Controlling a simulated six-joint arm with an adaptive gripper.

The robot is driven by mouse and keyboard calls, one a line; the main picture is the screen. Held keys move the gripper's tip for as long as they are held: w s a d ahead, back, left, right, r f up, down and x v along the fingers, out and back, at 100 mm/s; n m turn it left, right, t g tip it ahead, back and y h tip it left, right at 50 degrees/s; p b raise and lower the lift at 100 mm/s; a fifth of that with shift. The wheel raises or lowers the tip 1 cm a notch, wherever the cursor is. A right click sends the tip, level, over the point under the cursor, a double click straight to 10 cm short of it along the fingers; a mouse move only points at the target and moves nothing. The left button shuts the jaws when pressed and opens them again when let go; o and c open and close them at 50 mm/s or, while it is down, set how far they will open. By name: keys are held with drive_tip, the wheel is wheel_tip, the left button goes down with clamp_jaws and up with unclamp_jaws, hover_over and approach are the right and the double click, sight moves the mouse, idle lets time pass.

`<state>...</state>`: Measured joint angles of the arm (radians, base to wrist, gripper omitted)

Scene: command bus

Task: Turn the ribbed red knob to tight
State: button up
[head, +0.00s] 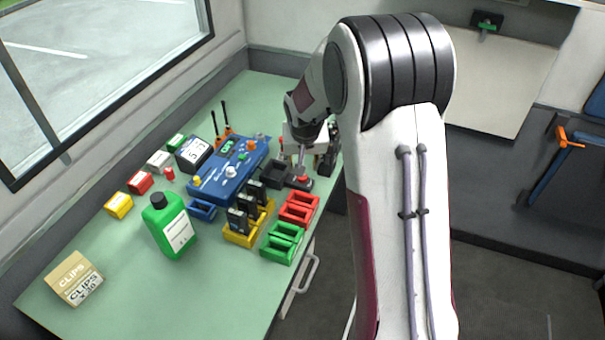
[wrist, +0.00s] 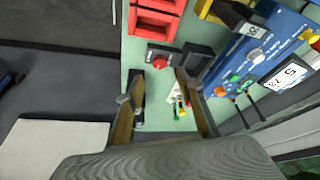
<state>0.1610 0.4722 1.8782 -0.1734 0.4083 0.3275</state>
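The red knob (wrist: 160,62) sits on a small dark block (wrist: 152,54), and it also shows in the head view (head: 303,180). Its ribs and any tight marking are too small to read. My gripper (wrist: 160,76) is open and empty, with one finger on each side in the wrist view. The knob shows between and just beyond the fingertips. In the head view my gripper (head: 301,165) points down over the knob, close to it. I cannot tell whether the fingertips reach down around it.
Red bins (head: 299,208), green bins (head: 281,242) and a yellow rack (head: 241,237) stand near the block. A blue panel (head: 222,178) with knobs lies beside it. A green bottle (head: 170,228) stands left. Small coloured tools (wrist: 179,106) lie under my gripper.

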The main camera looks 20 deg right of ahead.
sight(303, 179)
drive_tip(key=shift+f, duration=0.1)
drive_tip(key=shift+x, duration=3.75)
clamp_jaws()
